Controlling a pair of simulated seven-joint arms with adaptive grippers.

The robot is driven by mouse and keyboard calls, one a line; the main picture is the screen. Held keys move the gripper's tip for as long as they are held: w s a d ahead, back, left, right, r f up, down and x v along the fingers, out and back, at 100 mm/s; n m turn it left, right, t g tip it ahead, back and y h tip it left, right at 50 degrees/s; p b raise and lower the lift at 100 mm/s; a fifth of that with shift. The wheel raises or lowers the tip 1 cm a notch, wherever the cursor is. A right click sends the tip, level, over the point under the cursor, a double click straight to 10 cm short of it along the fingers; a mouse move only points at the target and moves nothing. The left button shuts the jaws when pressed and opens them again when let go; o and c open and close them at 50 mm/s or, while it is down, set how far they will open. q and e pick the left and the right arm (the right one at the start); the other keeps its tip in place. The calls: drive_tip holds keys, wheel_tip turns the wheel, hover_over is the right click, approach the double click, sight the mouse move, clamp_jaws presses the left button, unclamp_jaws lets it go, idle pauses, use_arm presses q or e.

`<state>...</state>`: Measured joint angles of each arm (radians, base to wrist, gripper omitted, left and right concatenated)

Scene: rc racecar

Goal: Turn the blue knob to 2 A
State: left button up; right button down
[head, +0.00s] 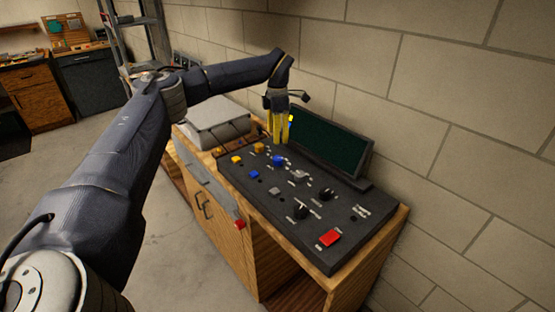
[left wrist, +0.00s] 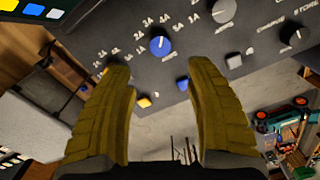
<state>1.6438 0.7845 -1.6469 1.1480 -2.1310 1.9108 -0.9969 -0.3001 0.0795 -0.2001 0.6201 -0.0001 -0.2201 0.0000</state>
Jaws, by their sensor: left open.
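The blue knob (head: 278,160) sits on the dark sloped control panel (head: 262,205), just below my left gripper's fingertips in the head view. In the left wrist view the blue knob (left wrist: 160,46) lies ahead of and between the two fingertips, apart from both. Its white pointer mark points roughly upward in that view, near the 3A and 4A labels; the exact setting is hard to read. The 2A label (left wrist: 134,32) is at the knob's upper left there. My left gripper (head: 281,142) has yellow fingers, spread and empty (left wrist: 159,68). My right gripper is out of view.
An orange-yellow knob (head: 258,147) is close by, partly behind a finger in the wrist view. A grey knob (head: 300,175), black knobs (head: 300,211), small buttons and a red button (head: 329,238) share the panel. A dark screen (head: 328,145) stands behind, near the wall.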

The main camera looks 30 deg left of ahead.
sight(277, 158)
use_arm(q)
wheel_tip(277, 158, down, 11)
drive_tip(key=shift+r, duration=0.1)
idle(0.4)
drive_tip(key=shift+c, duration=0.5)
clamp_jaws()
